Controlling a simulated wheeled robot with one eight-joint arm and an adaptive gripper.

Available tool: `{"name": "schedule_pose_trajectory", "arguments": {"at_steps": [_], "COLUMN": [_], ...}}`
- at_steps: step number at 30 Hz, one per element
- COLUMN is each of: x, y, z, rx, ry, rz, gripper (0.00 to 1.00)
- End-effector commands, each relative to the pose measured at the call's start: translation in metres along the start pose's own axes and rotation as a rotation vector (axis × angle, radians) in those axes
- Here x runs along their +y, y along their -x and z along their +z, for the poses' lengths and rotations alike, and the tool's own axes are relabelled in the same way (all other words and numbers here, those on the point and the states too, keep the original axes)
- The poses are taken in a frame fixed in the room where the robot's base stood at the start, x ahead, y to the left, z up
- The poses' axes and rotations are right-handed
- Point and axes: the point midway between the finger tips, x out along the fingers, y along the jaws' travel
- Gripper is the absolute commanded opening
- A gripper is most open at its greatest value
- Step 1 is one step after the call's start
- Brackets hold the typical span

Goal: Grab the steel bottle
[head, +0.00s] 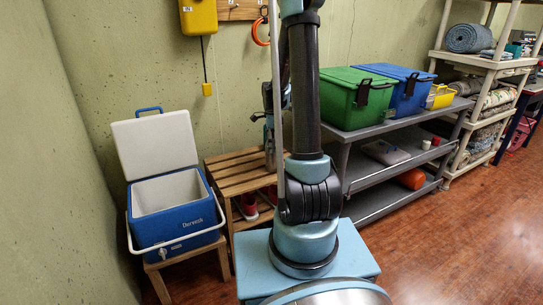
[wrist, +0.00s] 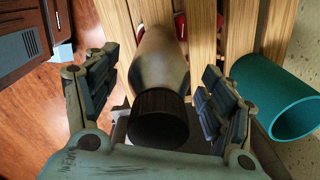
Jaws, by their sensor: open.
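The steel bottle (wrist: 160,60) is grey with a black ribbed cap (wrist: 158,120). In the wrist view it stands on a slatted wooden bench, its cap towards the camera. My gripper (wrist: 158,72) is open, with one finger on each side of the bottle. A gap shows on both sides, a little wider on the left. In the head view my arm hides much of the gripper and the bottle above the bench (head: 232,163).
A teal cylinder (wrist: 303,90), open at one end, is close to the right finger. A blue cooler (head: 172,230) with its lid up stands left of the bench. A grey shelf (head: 385,155) with green (head: 345,98) and blue bins (head: 402,90) stands right.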

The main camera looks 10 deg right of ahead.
Motion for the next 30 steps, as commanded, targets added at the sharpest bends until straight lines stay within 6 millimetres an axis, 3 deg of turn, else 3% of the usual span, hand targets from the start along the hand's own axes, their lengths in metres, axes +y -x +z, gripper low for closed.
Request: {"name": "schedule_pose_trajectory", "arguments": {"at_steps": [6, 16, 25, 30], "x": [0.0, 0.0, 0.0, 0.001], "y": [0.0, 0.0, 0.001, 0.013], "z": [0.0, 0.0, 0.0, 0.0], "rx": [0.0, 0.0, 0.0, 0.0], "ry": [0.0, 0.0, 0.0, 0.0], "rz": [0.0, 0.0, 0.0, 0.0], "gripper": [0.73, 0.0, 0.0, 0.0]}}
